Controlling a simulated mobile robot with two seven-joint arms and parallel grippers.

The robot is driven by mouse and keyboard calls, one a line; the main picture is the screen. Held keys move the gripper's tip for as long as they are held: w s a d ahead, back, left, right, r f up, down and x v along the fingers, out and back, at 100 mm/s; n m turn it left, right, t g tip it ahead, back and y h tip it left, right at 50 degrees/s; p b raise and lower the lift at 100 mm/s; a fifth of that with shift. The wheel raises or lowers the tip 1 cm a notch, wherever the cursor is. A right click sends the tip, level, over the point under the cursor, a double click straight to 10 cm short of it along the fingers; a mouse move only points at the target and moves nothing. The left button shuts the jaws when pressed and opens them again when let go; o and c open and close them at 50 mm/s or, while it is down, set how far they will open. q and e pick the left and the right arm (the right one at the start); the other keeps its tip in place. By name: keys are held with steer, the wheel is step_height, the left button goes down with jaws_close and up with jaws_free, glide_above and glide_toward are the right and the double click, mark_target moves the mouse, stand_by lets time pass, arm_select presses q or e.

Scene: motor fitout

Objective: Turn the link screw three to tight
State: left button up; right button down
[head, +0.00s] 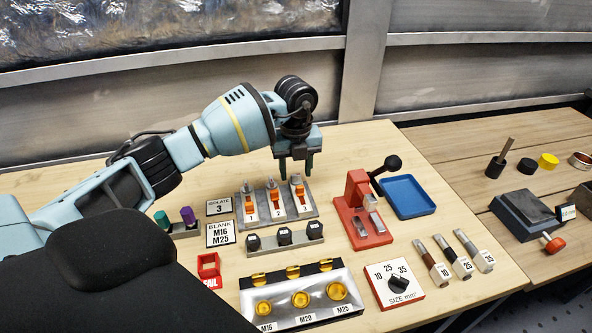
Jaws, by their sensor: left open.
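A grey block (279,217) holds three orange units numbered 1, 2 and 3, each with a pale grey top. Unit three (300,194) is at the right end. My left gripper (296,172) points down over the right part of this block, close behind unit three's top. It is open, with nothing seen between its fingers. I cannot tell whether a finger touches unit three. In front, a grey strip carries three black knobs, the rightmost (315,230) at its right end. Which part is the link screw, and how far it is turned, is too small to tell. My right gripper is out of view.
A card (219,205) reads "ISOLATE 3"; another (220,235) reads "BLANK M16 M25". A red lever tool (362,215) and blue tray (409,197) stand to the right. A panel (297,300) with yellow fittings and a size dial (398,284) are in front.

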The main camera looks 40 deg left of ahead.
arm_select(q)
steer(key=shift+f, duration=0.35)
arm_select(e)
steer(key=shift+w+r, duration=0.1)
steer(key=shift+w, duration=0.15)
arm_select(q)
steer(key=shift+c, duration=0.4)
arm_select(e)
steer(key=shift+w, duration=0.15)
arm_select(q)
steer(key=c, duration=0.9)
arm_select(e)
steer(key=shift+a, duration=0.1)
